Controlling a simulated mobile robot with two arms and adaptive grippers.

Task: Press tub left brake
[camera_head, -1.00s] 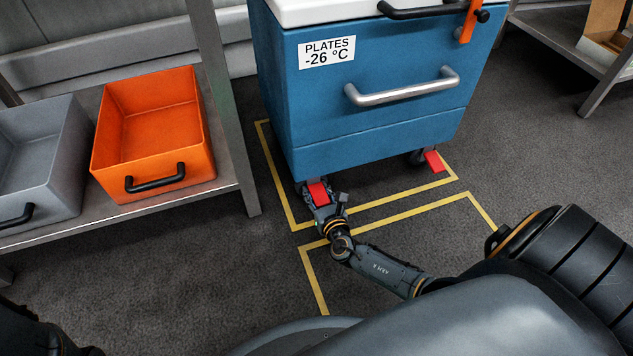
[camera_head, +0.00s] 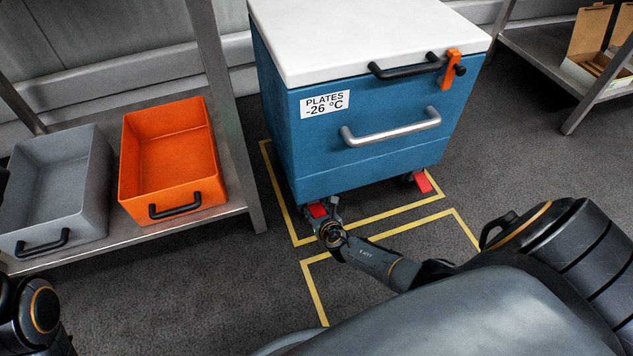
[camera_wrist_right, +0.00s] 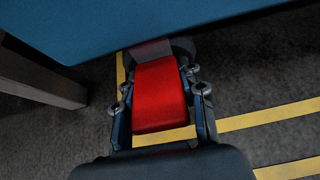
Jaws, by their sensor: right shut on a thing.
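The blue tub (camera_head: 372,140) with a white lid stands on castors, its front toward me, labelled "PLATES -26 °C". Its left brake is a red pedal (camera_head: 317,210) at the front left castor; it also fills the middle of the right wrist view (camera_wrist_right: 160,95). My right gripper (camera_head: 325,215) is down at this pedal, with a finger on each side of it in the wrist view (camera_wrist_right: 160,108), shut on it. A second red pedal, the right brake (camera_head: 423,182), is at the front right castor, apart from my gripper. My left gripper is not in view; only part of my left arm shows.
Yellow floor lines (camera_head: 395,212) run around the tub. A metal shelf (camera_head: 240,190) close on the left holds a grey bin (camera_head: 85,232) and an orange bin (camera_head: 200,190). Another shelf (camera_head: 530,50) with cardboard boxes stands at the right. The floor between is clear.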

